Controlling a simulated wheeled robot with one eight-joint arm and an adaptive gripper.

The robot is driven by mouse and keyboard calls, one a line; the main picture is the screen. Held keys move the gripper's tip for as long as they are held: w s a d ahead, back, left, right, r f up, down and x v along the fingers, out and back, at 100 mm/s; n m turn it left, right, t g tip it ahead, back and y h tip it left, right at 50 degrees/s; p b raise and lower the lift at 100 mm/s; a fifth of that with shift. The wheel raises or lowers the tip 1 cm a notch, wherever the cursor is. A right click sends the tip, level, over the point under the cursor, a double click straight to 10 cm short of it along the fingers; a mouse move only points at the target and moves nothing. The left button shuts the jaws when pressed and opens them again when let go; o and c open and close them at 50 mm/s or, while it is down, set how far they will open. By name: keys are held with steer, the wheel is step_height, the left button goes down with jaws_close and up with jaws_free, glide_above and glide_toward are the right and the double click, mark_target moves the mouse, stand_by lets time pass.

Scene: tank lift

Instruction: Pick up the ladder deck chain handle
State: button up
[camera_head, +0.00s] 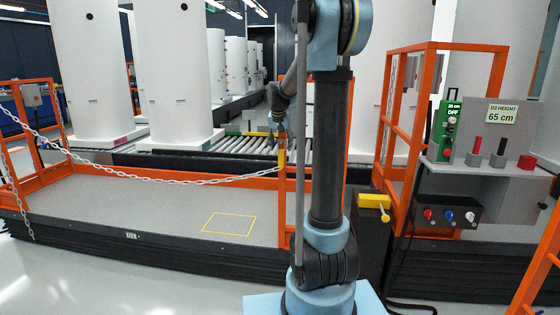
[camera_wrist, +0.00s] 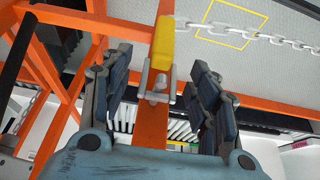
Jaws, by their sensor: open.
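The yellow chain handle (camera_wrist: 162,42) shows in the wrist view against an orange post, with a metal clip at its lower end and the white chain (camera_wrist: 240,32) running off to the right. In the head view the handle (camera_head: 282,158) is at the chain's right end on the deck's corner post, partly behind my arm. My gripper (camera_wrist: 156,80) is open and empty, its dark fingers apart on either side of the post, with the clip and handle between and just beyond them. In the head view my gripper (camera_head: 278,118) is just above the handle and mostly hidden.
The grey deck (camera_head: 130,208) has orange rails and a yellow floor square (camera_head: 230,224). Behind it are a roller conveyor (camera_head: 235,143) and white tanks (camera_head: 168,60). To the right are another yellow part (camera_head: 375,201), an orange frame (camera_head: 404,130) and a control panel (camera_head: 490,135).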

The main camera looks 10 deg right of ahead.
jaws_close()
steer(key=shift+r, duration=0.1)
